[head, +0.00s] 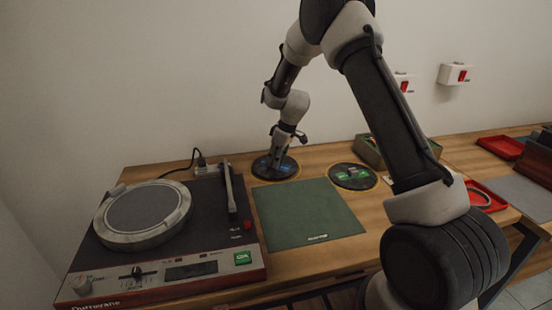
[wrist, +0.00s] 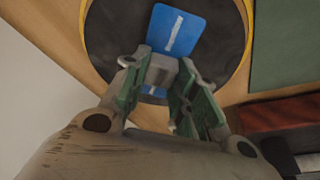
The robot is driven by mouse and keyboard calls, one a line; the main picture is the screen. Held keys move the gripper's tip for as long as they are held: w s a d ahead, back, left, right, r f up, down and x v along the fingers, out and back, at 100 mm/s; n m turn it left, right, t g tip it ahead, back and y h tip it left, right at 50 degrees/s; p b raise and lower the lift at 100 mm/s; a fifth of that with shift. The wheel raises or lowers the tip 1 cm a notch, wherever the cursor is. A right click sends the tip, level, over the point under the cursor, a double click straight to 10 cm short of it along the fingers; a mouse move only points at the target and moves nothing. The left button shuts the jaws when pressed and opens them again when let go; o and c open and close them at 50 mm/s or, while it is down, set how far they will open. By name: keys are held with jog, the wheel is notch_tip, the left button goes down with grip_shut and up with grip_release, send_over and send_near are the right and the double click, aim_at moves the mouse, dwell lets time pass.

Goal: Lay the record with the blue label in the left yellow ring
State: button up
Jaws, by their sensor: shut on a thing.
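The record with the blue label (head: 262,168) is a dark disc at the back of the table, inside the left yellow ring (head: 297,176). In the wrist view the record (wrist: 112,35) shows its square blue label (wrist: 178,28), with the yellow ring (wrist: 251,25) around it. My gripper (head: 279,158) reaches down over the record's middle. In the wrist view my gripper (wrist: 167,85) is shut on a grey block at the record's centre. I cannot tell whether the record touches the table.
A second record with a green label (head: 346,171) lies in the right yellow ring. A green mat (head: 305,212) lies in front, and a turntable (head: 150,225) stands at left.

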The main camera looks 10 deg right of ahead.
jog(key=shift+f, duration=0.35)
dwell(0.3)
jog(key=o, duration=1.1)
jog(key=shift+o, duration=0.2)
jog(key=w+a+v, duration=0.1)
jog(key=v, duration=1.6)
jog(key=shift+r, duration=0.55)
